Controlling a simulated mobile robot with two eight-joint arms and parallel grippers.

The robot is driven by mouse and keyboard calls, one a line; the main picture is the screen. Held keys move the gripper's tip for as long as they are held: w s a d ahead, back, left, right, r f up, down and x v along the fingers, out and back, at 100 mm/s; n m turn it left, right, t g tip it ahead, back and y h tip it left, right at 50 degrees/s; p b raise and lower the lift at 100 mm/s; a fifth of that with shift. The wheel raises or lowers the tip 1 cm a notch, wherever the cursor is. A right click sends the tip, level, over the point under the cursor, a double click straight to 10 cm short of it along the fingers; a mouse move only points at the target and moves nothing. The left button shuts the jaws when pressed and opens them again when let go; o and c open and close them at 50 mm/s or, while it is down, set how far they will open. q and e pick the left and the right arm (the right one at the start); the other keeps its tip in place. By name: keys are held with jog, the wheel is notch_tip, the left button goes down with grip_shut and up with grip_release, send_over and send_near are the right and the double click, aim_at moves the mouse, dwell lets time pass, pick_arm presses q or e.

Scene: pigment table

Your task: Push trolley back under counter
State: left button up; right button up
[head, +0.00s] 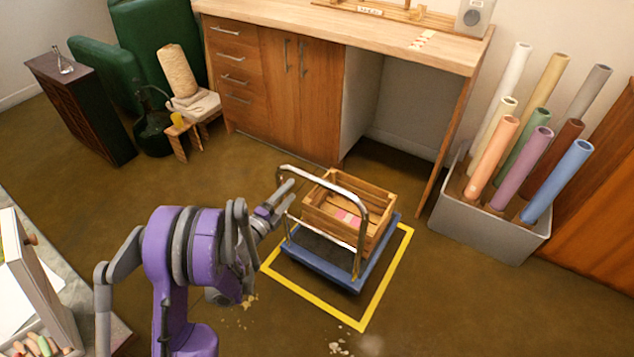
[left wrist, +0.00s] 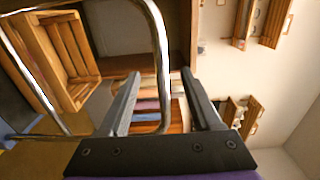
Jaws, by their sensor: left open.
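The trolley (head: 325,268) has a blue deck and a chrome hoop handle (head: 322,182). It stands on the floor, within a yellow outline, in front of the counter (head: 345,27). A slatted wooden crate (head: 378,190) rides on it, with a pink and white label. The open bay (head: 405,110) under the counter's right part is empty. My left gripper (head: 284,196) is open at the left upper corner of the handle. In the left wrist view, the chrome tube (left wrist: 162,80) shows between the two fingers (left wrist: 165,100); contact cannot be told. My right gripper is out of view.
A grey bin (head: 490,228) of coloured tubes stands right of the bay, beside the counter's end panel (head: 447,140). Drawers and a cupboard (head: 282,85) close the counter's left part. Floor between trolley and bay is clear. Small debris (head: 340,348) lies in front.

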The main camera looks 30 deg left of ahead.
aim_at(306, 175)
pick_arm(q)
jog(key=w, duration=0.9)
jog(key=shift+w+d, duration=0.1)
jog(key=shift+d, duration=0.25)
jog(key=shift+c, duration=0.2)
grip_shut()
dwell(0.6)
